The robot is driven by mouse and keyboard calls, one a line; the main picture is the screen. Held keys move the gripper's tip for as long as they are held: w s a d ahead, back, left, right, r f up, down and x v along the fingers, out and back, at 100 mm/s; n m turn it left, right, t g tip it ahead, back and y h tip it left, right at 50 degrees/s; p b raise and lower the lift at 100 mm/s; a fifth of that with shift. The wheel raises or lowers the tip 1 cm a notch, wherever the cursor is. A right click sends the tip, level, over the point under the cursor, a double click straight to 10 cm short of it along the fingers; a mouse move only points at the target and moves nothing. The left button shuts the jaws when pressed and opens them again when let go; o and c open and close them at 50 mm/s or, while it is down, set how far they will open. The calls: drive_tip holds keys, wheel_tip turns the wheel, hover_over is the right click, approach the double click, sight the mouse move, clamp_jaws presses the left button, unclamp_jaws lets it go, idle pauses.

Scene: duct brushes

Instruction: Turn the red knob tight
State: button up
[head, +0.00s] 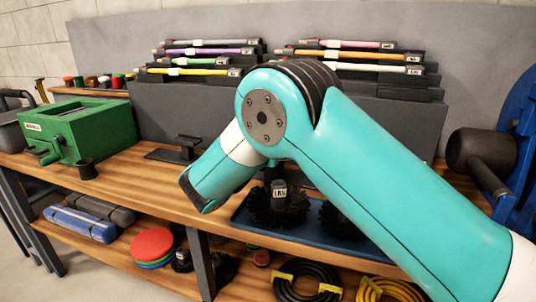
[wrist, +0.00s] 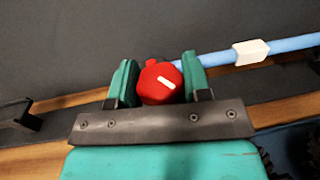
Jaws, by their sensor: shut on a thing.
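In the wrist view, the red knob (wrist: 160,82) sits between the two teal fingers of my gripper (wrist: 158,80). The fingers are shut on its sides. A short white mark runs slantwise on the knob's face. A blue rod (wrist: 215,57) with a white collar (wrist: 251,52) extends to the right from behind the right finger. In the head view, my arm covers the knob and the rod, and the fingers cannot be made out.
A green box-shaped device (head: 80,130) stands on the left of the wooden bench. Racks of coloured rods (head: 198,58) stand at the back. Dark round brushes (head: 277,208) lie on a blue tray (head: 250,232) beneath my arm. A dark mallet-like tool (head: 480,150) is at the right.

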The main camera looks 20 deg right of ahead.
drive_tip(key=shift+a+b, duration=0.15)
drive_tip(key=shift+b, duration=0.2)
drive_tip(key=o, duration=0.9)
